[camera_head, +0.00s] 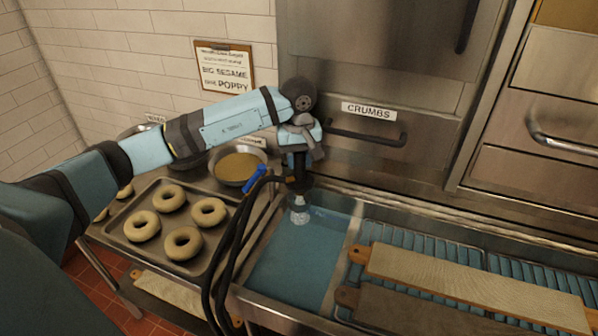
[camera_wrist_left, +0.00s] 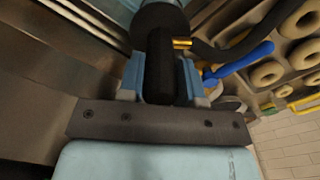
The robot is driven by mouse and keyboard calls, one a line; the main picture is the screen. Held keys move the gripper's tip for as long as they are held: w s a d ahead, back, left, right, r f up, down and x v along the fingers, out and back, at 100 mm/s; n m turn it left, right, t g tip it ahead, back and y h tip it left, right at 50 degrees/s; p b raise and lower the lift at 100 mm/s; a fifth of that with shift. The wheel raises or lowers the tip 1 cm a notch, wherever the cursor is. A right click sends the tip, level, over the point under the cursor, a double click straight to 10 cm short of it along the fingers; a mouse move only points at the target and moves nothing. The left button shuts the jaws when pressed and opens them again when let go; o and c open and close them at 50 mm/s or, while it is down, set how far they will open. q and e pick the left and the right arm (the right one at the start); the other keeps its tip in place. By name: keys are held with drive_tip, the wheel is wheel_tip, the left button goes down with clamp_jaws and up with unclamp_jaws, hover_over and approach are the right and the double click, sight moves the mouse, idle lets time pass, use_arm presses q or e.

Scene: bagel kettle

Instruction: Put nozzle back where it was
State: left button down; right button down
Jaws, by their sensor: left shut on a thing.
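My left gripper (camera_head: 299,158) is shut on the black nozzle (camera_head: 298,182), which points down over the blue water basin (camera_head: 290,262). A whitish patch (camera_head: 299,211) like spray shows just below the nozzle's head. A blue lever (camera_head: 255,179) and a black hose (camera_head: 236,245) run from the nozzle to the left and down past the basin's front edge. In the left wrist view the nozzle's dark body (camera_wrist_left: 160,62) sits between the two fingers of my gripper (camera_wrist_left: 160,82), with the blue lever (camera_wrist_left: 240,62) to the right. My right gripper is not in view.
A tray (camera_head: 118,232) of bagels and a bowl (camera_head: 240,168) of seeds are left of the basin. Wooden boards (camera_head: 465,285) lie over a blue rack on the right. A steel oven front with a "CRUMBS" drawer (camera_head: 395,150) stands close behind the gripper.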

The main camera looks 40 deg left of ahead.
sight(299, 174)
use_arm(q)
wheel_tip(299, 174, down, 5)
drive_tip(key=shift+r, duration=0.2)
drive_tip(key=shift+f, duration=0.15)
drive_tip(key=c, duration=0.8)
unclamp_jaws()
